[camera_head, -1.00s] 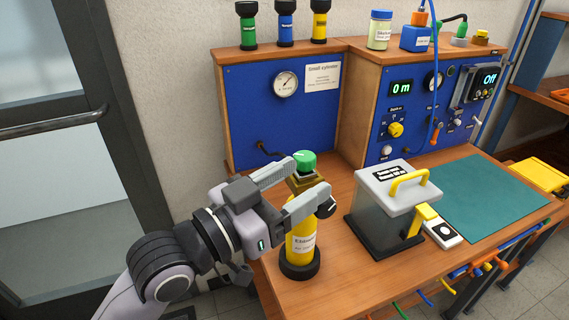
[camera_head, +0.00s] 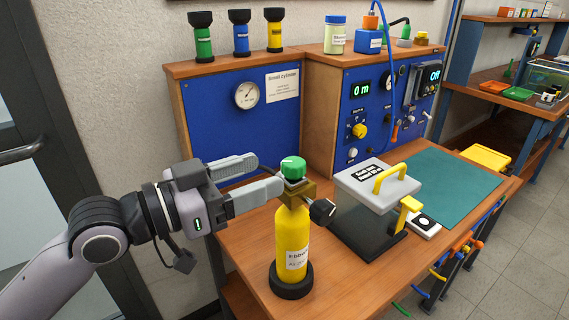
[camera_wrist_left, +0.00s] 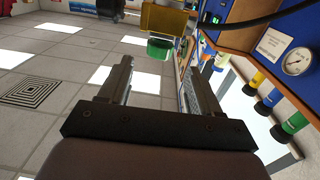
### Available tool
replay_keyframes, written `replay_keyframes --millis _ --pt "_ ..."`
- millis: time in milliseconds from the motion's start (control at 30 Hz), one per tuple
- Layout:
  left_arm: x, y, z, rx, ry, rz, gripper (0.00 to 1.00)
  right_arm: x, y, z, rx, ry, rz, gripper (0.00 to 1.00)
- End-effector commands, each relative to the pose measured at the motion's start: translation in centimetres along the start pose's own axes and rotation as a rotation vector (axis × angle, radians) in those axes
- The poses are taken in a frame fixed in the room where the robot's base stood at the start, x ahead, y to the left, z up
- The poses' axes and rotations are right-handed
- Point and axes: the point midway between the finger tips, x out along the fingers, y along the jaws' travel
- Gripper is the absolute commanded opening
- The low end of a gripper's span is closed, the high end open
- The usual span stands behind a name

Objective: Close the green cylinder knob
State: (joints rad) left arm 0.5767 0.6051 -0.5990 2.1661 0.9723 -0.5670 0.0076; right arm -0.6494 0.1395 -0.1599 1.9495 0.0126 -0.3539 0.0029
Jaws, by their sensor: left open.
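The green knob (camera_head: 293,168) sits on the brass valve (camera_head: 297,193) atop the yellow cylinder (camera_head: 290,245), which stands upright on the wooden bench. My left gripper (camera_head: 268,173) is open and empty just left of the knob, with its fingers pointing at it. In the left wrist view the knob (camera_wrist_left: 160,47) lies just beyond the fingertips, between their lines and apart from them. My right gripper is not in view.
A grey box with a yellow handle (camera_head: 372,200) stands right of the cylinder, near the black side knob (camera_head: 322,212). A teal mat (camera_head: 450,190) lies farther right. The blue gauge panel (camera_head: 225,130) rises behind. Small cylinders (camera_head: 240,35) stand on the shelf.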

Motion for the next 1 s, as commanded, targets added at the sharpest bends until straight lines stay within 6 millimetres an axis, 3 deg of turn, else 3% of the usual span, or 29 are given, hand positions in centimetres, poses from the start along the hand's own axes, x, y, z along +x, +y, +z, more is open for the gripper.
replay_keyframes --millis 533,967,1000 --pt "6.1 0.0 -0.1 -0.001 0.001 0.0 0.63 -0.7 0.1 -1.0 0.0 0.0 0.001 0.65" --pt "7.0 0.1 0.0 0.0 0.0 0.0 0.63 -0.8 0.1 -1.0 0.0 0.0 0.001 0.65" --pt "7.0 0.1 0.0 0.0 0.0 0.0 0.5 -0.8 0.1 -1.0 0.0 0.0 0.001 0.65"
